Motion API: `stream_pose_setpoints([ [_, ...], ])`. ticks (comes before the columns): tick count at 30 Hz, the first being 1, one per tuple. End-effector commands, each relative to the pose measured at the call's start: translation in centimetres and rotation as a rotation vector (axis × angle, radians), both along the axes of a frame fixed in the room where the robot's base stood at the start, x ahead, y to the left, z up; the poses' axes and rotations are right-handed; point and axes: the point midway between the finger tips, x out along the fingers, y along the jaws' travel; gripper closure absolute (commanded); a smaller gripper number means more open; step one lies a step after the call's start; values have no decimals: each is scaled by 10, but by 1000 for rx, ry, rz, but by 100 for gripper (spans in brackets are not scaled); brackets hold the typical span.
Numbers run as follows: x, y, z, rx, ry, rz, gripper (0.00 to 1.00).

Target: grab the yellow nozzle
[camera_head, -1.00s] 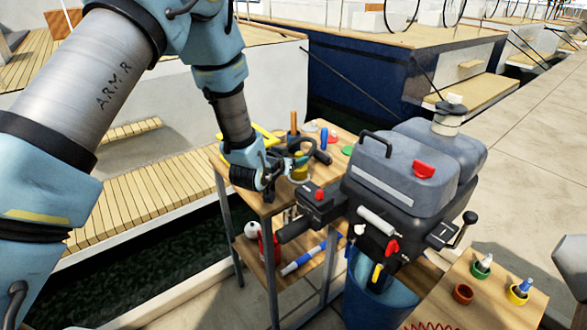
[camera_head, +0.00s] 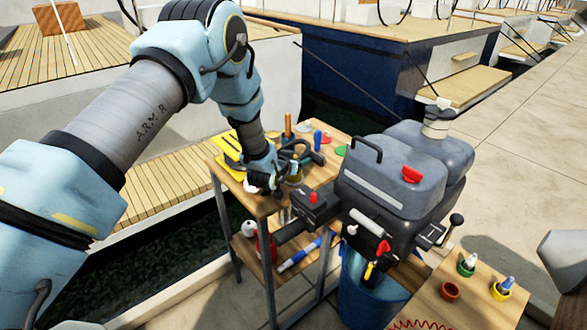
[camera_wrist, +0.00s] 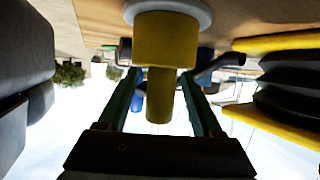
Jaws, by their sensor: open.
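The yellow nozzle (camera_wrist: 165,42) is large in the wrist view, which shows the table above and the sky below. It has a wide collar on a pale grey round base, and a narrower tip. In the head view the nozzle (camera_head: 296,170) is small and partly hidden beside my gripper (camera_head: 284,178), on the wooden table. My gripper (camera_wrist: 161,76) is open. In the wrist view its two dark green fingers lie on either side of the nozzle's narrow tip, with gaps showing. I cannot tell whether a finger touches the collar.
The wooden table (camera_head: 226,171) also holds a yellow-and-black item (camera_head: 229,147), a blue-topped piece (camera_head: 317,140) and green discs. A grey outboard motor (camera_head: 405,170) stands close on the right, above a blue bin (camera_head: 365,300). A lower shelf (camera_head: 262,270) carries more items.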

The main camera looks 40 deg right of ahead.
Motion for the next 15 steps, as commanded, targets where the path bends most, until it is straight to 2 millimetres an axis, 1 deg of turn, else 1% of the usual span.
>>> stream_pose_setpoints([
  [2,0,0,0,0,0,0,33],
  [15,0,0,0,0,0,0,83],
])
